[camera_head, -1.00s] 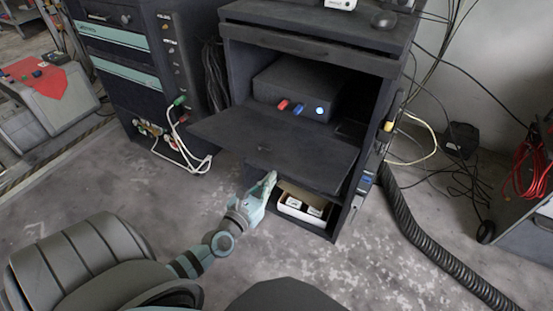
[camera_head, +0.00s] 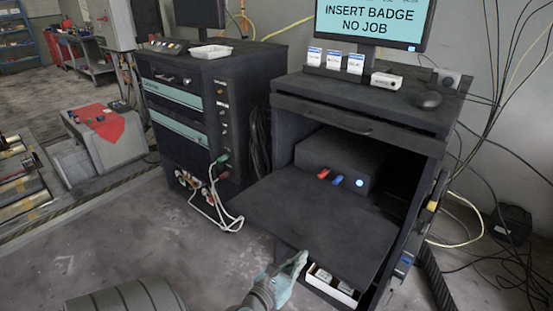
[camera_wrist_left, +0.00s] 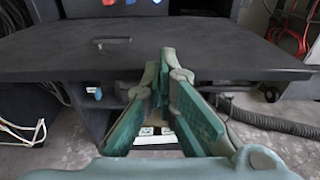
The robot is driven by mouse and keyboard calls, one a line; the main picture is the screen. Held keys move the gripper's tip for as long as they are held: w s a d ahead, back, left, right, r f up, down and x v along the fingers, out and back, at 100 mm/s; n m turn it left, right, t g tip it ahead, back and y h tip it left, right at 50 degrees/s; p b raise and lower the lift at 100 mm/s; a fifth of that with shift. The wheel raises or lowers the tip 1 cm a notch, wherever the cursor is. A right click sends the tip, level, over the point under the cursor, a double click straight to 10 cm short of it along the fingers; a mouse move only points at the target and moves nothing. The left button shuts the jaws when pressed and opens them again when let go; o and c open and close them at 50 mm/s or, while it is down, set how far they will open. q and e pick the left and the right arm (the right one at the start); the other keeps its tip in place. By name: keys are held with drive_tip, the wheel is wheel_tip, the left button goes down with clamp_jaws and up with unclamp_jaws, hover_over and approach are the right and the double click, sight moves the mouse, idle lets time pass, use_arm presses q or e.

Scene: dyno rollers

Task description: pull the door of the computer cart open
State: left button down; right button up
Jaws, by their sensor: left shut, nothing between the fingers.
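The computer cart (camera_head: 428,215) stands at the right in the head view. Its door (camera_head: 325,218) is folded down and sticks out towards me like a shelf, roughly level, with the compartment open behind it. In the wrist view the door (camera_wrist_left: 215,45) spans the picture, with a small dark handle (camera_wrist_left: 113,40) on its face. My left gripper (camera_head: 299,262) is at the door's front edge, low on its left side. In the wrist view the left gripper (camera_wrist_left: 166,62) is shut and empty, its tips near that edge; contact is unclear. My right gripper is not in view.
A dark box (camera_head: 345,160) with red, blue and lit buttons sits inside the cart. A white tray (camera_head: 333,287) lies below the door. A monitor (camera_head: 370,22) stands on top. Another cabinet (camera_head: 200,105) with cables is to the left; a corrugated hose (camera_head: 436,280) is at the right.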

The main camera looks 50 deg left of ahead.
use_arm(q)
drive_tip(key=s+d, duration=0.1)
drive_tip(key=s, duration=0.8)
drive_tip(key=shift+s+d+r+b, duration=0.2)
drive_tip(key=shift+s+d+b, duration=0.1)
drive_tip(key=shift+b, duration=0.15)
